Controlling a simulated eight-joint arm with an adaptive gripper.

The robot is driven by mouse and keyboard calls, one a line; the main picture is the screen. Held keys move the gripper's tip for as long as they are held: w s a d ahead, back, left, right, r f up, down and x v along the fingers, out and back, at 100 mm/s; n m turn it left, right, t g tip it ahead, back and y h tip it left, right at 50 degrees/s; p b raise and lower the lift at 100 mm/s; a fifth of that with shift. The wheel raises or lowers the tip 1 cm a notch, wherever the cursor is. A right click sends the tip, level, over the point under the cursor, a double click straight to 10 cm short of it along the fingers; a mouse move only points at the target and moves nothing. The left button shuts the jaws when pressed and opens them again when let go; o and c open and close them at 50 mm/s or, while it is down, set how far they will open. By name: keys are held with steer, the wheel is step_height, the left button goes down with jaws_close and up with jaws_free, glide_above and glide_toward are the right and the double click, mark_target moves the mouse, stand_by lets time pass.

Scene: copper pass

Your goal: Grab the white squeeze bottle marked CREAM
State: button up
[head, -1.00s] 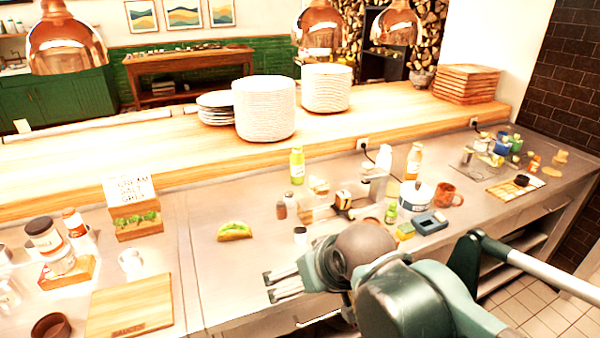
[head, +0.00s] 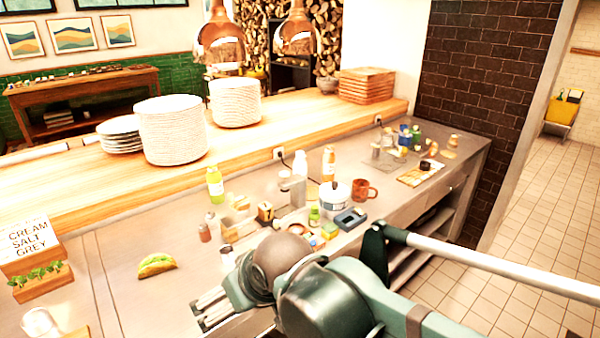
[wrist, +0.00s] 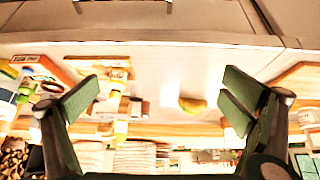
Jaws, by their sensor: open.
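A plain white bottle (head: 300,165) stands upright at the back of the steel counter, beside a bottle with an orange label (head: 328,163). No lettering on the white bottle can be read, so I cannot tell if it is marked CREAM. My gripper (head: 208,308) is low over the counter's front part, nearer the camera than the white bottle and to its left. In the wrist view my gripper (wrist: 160,88) has its fingers wide apart with nothing held between them. A taco (wrist: 192,104) shows beyond them.
A green-yellow bottle (head: 215,185), white pot (head: 334,195), brown mug (head: 364,190) and blue-grey tray (head: 350,218) crowd the middle. Counter around the taco (head: 157,265) is clear.

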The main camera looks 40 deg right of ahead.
stand_by(0.3)
steer(key=c, duration=1.6)
